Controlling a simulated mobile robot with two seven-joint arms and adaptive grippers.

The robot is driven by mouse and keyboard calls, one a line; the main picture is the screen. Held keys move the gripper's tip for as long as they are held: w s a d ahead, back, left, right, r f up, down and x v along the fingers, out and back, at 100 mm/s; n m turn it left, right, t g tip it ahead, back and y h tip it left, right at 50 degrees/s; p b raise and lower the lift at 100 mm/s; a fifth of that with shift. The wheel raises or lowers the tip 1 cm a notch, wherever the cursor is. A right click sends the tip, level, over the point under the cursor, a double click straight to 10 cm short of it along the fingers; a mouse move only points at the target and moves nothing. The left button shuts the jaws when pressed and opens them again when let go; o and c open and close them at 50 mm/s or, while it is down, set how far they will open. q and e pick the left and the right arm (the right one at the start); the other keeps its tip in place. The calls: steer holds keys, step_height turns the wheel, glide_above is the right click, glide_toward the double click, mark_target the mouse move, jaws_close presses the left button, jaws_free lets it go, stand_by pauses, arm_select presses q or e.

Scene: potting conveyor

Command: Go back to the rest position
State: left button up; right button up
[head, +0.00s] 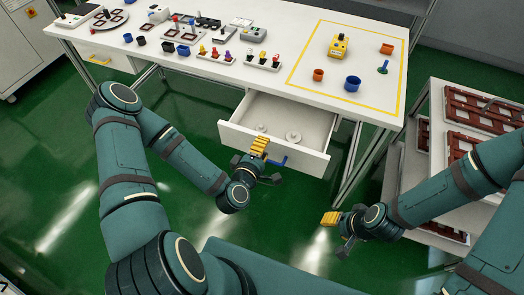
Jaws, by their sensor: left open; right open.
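My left gripper (264,164) is open in front of the open white drawer (228,133) under the table. I cannot tell whether the gripper touches the handle. My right gripper (337,232) is open and empty above the green floor, to the right of and below the drawer in the picture. Two pale round items (293,137) lie inside the drawer.
The white table (275,77) carries several small pots, coloured parts and trays. A yellow device (339,46) and pots stand inside a yellow-taped area at its right. A shelf cart (423,105) with brown racks (481,110) stands at the right. Green floor is clear at left.

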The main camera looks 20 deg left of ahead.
stand_by(0.4)
arm_select(q)
steer(key=s+d+f+m+g+h, duration=0.45)
steer(key=d+f+m+g, duration=0.3)
steer(key=m, duration=0.25)
steer(key=s+m+g+y, duration=0.1)
steer(key=s+m+g, duration=0.4)
steer(key=s+g, duration=0.1)
steer(key=shift+s+f+m, duration=0.3)
steer(key=shift+s+m, duration=0.1)
steer(key=shift+s, duration=0.5)
